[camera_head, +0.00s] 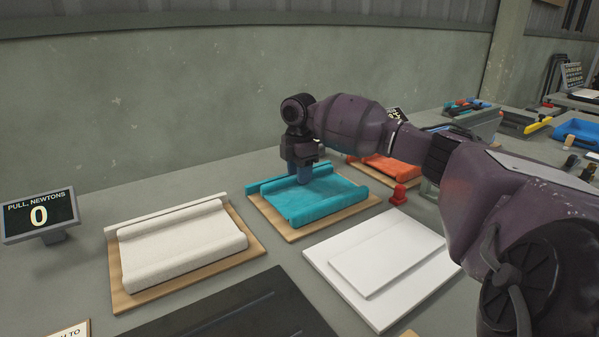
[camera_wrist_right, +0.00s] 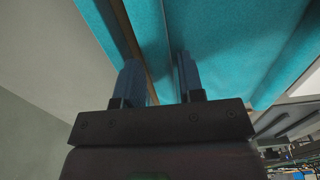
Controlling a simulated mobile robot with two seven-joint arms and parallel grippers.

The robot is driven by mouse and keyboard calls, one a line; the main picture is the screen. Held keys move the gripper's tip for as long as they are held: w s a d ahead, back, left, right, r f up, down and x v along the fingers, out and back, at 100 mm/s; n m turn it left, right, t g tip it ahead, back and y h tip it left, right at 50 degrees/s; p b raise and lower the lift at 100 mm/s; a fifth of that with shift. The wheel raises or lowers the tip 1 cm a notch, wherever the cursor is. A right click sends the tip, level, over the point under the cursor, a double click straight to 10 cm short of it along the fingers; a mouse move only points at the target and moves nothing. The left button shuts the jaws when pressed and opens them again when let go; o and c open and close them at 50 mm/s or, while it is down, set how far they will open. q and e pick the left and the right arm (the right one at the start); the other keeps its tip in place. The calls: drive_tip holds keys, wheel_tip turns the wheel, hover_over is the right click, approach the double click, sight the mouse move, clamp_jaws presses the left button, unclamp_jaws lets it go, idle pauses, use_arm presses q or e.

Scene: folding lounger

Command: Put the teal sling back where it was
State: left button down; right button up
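The teal sling (camera_head: 318,195) lies on a wooden board (camera_head: 290,233) in the middle of the table, with a raised roll along its back and front edges. My right gripper (camera_head: 304,178) points down at the back part of the sling. In the right wrist view, its two fingers (camera_wrist_right: 158,78) stand apart over the teal cloth (camera_wrist_right: 225,35), with a teal strip and a brown strip showing between them. I see nothing pinched. Whether the fingertips touch the cloth is unclear. My left gripper is not in view.
A cream sling (camera_head: 180,245) on a board lies to the left, an orange one (camera_head: 385,165) behind to the right. A white stepped panel (camera_head: 375,262) and a red knob (camera_head: 398,195) are right of the teal sling. A pull display (camera_head: 40,215) reads 0.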

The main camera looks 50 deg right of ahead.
drive_tip(key=shift+r, duration=0.35)
wheel_tip(320, 180, up, 6)
drive_tip(key=shift+r+p, duration=0.15)
drive_tip(key=shift+p, duration=0.55)
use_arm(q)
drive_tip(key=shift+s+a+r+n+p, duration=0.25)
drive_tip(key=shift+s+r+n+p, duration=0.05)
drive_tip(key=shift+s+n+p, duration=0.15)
use_arm(e)
drive_tip(key=shift+r, duration=2.6)
